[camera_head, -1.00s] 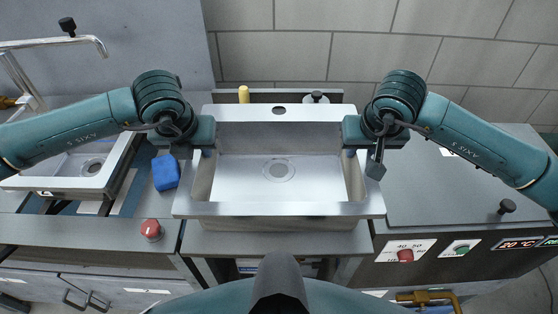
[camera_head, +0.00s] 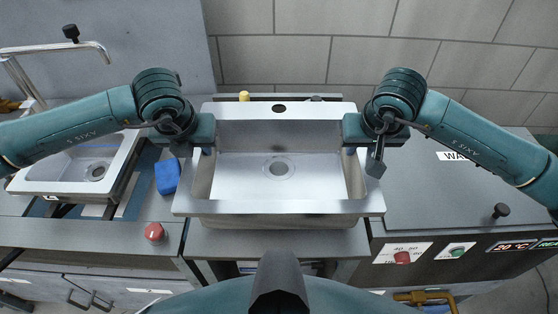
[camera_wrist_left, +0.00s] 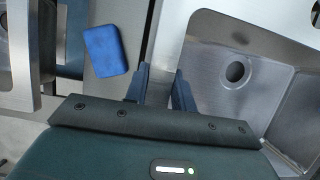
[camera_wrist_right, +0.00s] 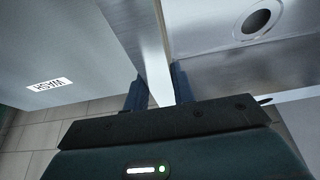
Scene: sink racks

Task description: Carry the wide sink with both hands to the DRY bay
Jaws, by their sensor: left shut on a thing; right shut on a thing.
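The wide sink (camera_head: 279,208) is a steel basin with a round drain, held level in front of me in the head view. My left gripper (camera_head: 204,150) is shut on its left rim, and the left wrist view shows the fingers (camera_wrist_left: 160,88) on either side of that rim. My right gripper (camera_head: 352,150) is shut on its right rim, with the fingers (camera_wrist_right: 158,90) astride it in the right wrist view. The sink hides most of what lies beneath it. A WASH label (camera_wrist_right: 48,84) shows on a surface at the right; I see no DRY label.
A second sink (camera_head: 75,188) sits in a rack at the left. A blue sponge (camera_head: 167,176) and a red button (camera_head: 153,231) are close to the wide sink's left side. A grey lidded unit (camera_head: 440,190) with knobs and a temperature display stands at the right. A tiled wall (camera_head: 400,45) is behind.

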